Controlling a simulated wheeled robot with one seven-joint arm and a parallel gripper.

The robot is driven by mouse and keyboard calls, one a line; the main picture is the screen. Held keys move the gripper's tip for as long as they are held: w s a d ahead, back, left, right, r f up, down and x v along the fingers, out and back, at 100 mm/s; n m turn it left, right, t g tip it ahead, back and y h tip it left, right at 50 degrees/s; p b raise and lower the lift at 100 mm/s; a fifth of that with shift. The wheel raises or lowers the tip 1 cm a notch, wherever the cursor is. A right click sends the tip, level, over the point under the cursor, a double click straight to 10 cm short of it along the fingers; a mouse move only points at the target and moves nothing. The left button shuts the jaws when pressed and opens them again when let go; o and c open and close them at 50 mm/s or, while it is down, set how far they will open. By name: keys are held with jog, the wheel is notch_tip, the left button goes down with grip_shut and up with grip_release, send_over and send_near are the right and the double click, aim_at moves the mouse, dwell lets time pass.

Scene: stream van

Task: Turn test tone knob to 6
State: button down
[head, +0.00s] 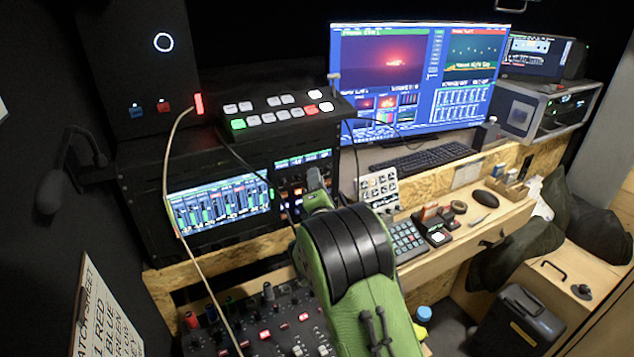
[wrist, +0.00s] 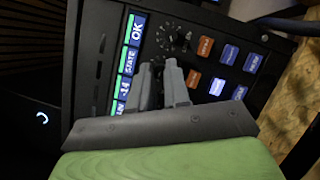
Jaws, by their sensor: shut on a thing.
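The test tone knob is a small dark knob on the black rack panel, with a ring of pale dial marks (wrist: 174,38) around it in the wrist view. My gripper (wrist: 158,68) reaches over the panel from below, its two grey fingers close together at the lower edge of this dial. The fingers are shut on the knob and hide most of it, so its pointer and setting cannot be read. In the head view my green and black arm covers the knob and most of the gripper.
Orange and blue lit buttons (wrist: 228,54) sit close to the right of the dial, and a lit status screen (wrist: 130,60) to the left. In the head view a button switcher (head: 275,112) overhangs the rack, and a mixer with knobs (head: 265,325) lies below.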

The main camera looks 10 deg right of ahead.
jog(key=m+g+y, duration=0.2)
jog(key=m, duration=0.4)
jog(key=r+m+g+y, duration=0.1)
jog(key=m+g+y, duration=0.1)
jog(key=m, duration=0.5)
jog(key=d+m+g+y, duration=0.1)
jog(key=m+g+y, duration=0.1)
jog(key=m, duration=0.4)
jog(key=shift+w+r+m+g+p, duration=0.15)
jog(key=shift+r+m+g+p, duration=0.05)
jog(key=shift+m+g+p, duration=0.25)
dwell(0.5)
jog(key=c, duration=1.4)
grip_release()
jog(key=shift+a, duration=0.1)
